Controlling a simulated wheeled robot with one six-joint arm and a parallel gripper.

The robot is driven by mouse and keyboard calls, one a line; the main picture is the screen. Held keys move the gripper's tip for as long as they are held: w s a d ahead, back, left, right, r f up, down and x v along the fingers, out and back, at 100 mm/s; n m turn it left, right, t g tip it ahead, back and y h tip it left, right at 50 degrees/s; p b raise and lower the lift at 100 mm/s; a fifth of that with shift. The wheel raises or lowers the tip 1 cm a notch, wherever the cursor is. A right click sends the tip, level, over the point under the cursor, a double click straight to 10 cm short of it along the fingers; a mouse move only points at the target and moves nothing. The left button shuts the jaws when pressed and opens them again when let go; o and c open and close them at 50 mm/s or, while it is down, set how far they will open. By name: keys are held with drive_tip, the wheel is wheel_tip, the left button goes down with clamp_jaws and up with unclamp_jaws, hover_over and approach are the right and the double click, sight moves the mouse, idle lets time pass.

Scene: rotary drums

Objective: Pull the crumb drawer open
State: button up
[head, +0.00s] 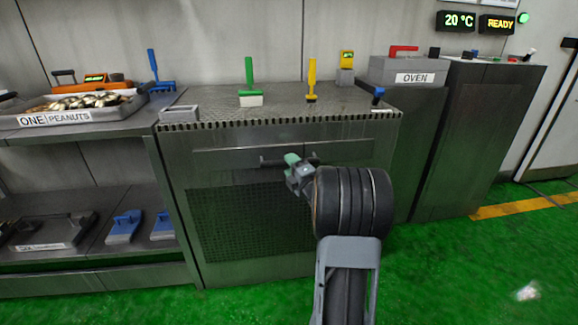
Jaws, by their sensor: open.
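The crumb drawer (225,157) is a flat metal front panel high on the grey cabinet, below its perforated top. It looks closed, flush with the cabinet front. A dark bar handle (268,162) sits near the middle of the panel. My gripper (292,160) is at the handle, its greenish fingertip overlapping the bar in the picture. The jaws are open. My arm and wrist hide the right part of the drawer front, and I cannot tell whether the fingers touch the handle.
Brushes with green (250,85) and yellow (311,82) handles stand on the perforated top. A peanut tray (75,117) is on the left shelf. The box marked OVEN (395,70) is at right. Green floor (450,270) is clear before the cabinet.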

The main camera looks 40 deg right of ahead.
drive_tip(key=shift+w+r, duration=0.15)
drive_tip(key=shift+w, duration=0.6)
drive_tip(key=shift+c, duration=0.5)
clamp_jaws()
